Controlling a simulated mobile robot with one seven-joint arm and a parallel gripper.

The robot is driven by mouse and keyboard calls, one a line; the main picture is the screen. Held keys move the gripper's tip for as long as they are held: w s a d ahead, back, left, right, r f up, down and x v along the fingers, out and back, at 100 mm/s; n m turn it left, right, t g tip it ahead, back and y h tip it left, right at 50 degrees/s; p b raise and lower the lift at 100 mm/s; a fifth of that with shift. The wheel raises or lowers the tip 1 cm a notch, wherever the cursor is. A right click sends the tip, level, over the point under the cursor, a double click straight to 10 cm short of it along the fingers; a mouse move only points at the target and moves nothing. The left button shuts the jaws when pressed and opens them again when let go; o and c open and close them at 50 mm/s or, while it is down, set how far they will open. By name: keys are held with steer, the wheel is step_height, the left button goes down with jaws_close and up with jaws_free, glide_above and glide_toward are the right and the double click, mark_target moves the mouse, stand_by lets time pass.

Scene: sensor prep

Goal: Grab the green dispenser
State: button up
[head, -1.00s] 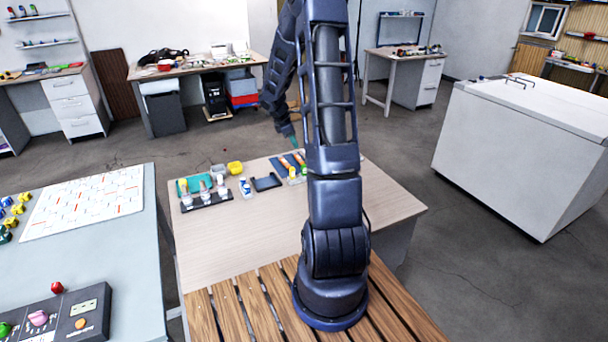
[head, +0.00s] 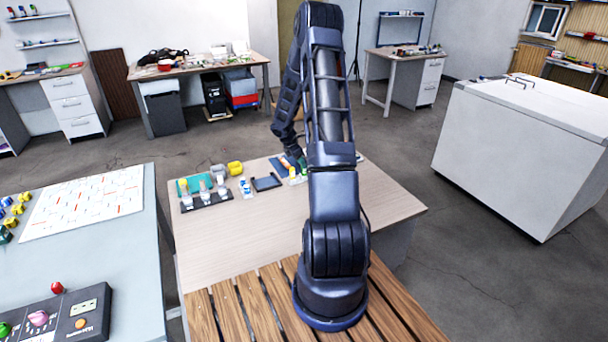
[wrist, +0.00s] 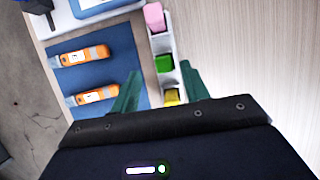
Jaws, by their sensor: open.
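The green dispenser (wrist: 164,63) is a small green block in a narrow white holder (wrist: 165,44), between a pink dispenser (wrist: 154,17) and a yellow one (wrist: 172,96). My gripper (wrist: 159,70) is open, with one dark green finger on each side of the holder in the wrist view. The green dispenser shows between the fingertips, and nothing is held. I cannot tell how far above it the tips are. In the head view my gripper is low over the back right of the wooden table (head: 250,240), largely hidden by my arm.
Two orange and white devices (wrist: 85,57) lie on a blue mat (wrist: 120,43) left of the holder. Bare table lies to its right. In the head view, a dark rack with bottles (head: 206,202), a yellow item (head: 235,168) and a dark tray (head: 266,183) stand further left.

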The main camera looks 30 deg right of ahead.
steer(key=x, duration=0.4)
steer(key=shift+s+d+r, duration=0.1)
steer(key=shift+s+d, duration=0.15)
steer(key=shift+s, duration=0.1)
steer(key=shift+d+f, duration=0.25)
steer(key=shift+f, duration=0.35)
jaws_close()
